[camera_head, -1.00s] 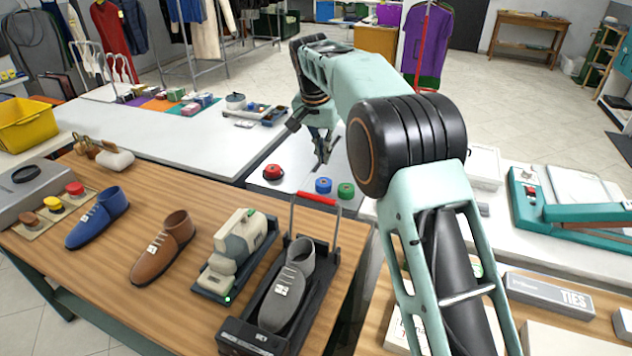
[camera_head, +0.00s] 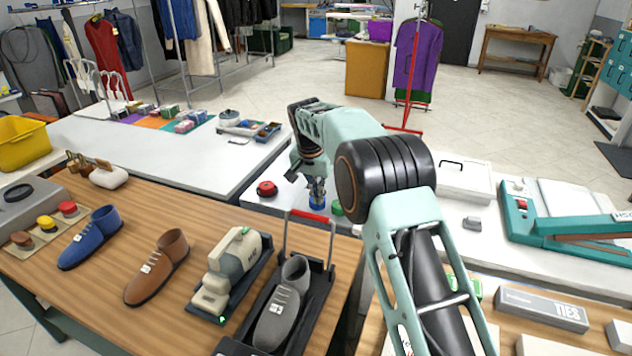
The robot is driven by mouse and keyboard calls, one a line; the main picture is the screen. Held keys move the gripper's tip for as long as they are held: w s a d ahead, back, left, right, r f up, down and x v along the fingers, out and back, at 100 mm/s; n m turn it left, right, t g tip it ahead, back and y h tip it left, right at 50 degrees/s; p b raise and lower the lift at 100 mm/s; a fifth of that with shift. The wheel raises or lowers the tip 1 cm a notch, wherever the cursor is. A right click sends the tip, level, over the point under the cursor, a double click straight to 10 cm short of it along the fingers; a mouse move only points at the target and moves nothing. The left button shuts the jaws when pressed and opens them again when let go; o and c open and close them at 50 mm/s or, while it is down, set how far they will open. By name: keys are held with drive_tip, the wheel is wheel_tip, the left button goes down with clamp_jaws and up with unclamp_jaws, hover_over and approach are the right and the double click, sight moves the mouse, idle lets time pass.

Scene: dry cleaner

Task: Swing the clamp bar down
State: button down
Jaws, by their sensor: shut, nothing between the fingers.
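The clamp bar (camera_head: 333,246) is a thin metal hoop with a red grip (camera_head: 309,216) across its top. It stands upright on a black shoe stand (camera_head: 322,286) at the right end of the wooden table. A grey shoe (camera_head: 279,311) with a white tag lies in the stand under the hoop. My gripper (camera_head: 317,198) is shut and empty, pointing down. In the picture it is just above the red grip and in front of a blue roll; it looks apart from the bar, though the depth between them is hard to judge.
A beige machine (camera_head: 230,270) on a black base stands left of the stand, with brown (camera_head: 158,268) and blue (camera_head: 90,238) shoes beyond. Red (camera_head: 266,188), blue (camera_head: 316,206) and green (camera_head: 337,208) rolls sit on the white counter behind. A teal press (camera_head: 540,222) stands right.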

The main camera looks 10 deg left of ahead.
drive_tip(key=shift+s+a+f+p, duration=0.15)
drive_tip(key=shift+s+f+p, duration=0.05)
drive_tip(key=shift+s, duration=0.75)
drive_tip(key=shift+s+a+f+p, duration=0.1)
drive_tip(key=shift+s+f+p, duration=0.1)
drive_tip(key=shift+s, duration=0.7)
drive_tip(key=shift+s+f+b, duration=0.1)
drive_tip(key=shift+b, duration=0.45)
